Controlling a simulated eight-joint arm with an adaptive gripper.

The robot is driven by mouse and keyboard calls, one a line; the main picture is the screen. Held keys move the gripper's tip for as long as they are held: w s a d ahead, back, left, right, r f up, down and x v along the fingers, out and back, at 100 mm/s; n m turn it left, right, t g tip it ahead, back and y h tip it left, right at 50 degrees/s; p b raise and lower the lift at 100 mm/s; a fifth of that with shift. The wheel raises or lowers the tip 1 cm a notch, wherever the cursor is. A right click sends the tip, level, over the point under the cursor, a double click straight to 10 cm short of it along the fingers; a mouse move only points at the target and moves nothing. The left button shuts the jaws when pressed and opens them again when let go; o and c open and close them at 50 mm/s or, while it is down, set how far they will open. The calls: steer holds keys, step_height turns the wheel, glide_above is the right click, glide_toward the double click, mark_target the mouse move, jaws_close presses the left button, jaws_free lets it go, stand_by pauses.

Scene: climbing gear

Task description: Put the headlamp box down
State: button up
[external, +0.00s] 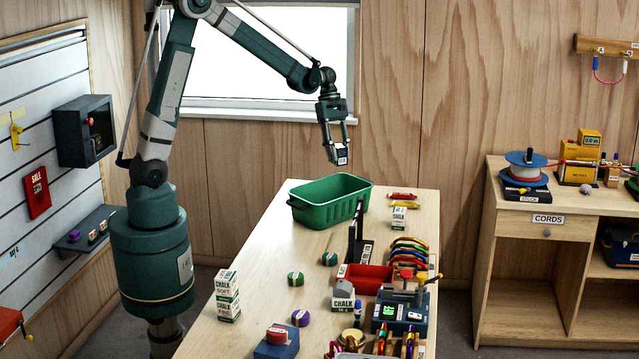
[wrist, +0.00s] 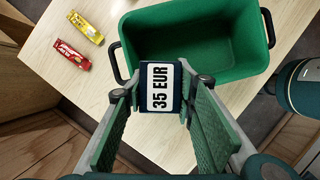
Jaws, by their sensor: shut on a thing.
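The headlamp box (external: 341,155) is a small dark box with a white label; the label reads 35 EUR in the wrist view (wrist: 160,88). My gripper (external: 339,147) is shut on it and holds it in the air above the far end of the table. In the wrist view, the box sits between the green-padded fingers of my gripper (wrist: 160,100). The green bin (external: 316,204) stands on the table below it. In the wrist view the bin (wrist: 240,83) lies just beyond the box and looks empty.
Red and yellow wrapped bars (external: 405,204) and a chalk box (external: 398,218) lie right of the bin on the wooden table (external: 255,262). A black stand (external: 358,240) and a red tray (external: 365,279) are nearer. Some tabletop left of the bin's front is clear.

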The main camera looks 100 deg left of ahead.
steer(key=s+a+f+n, duration=0.15)
steer(key=s+a, duration=0.35)
steer(key=a, duration=0.8)
steer(key=shift+s+f, duration=0.1)
steer(key=shift+f, duration=2.3)
steer(key=shift+f, duration=3.1)
steer(key=shift+f, duration=1.9)
steer(key=shift+f, duration=0.15)
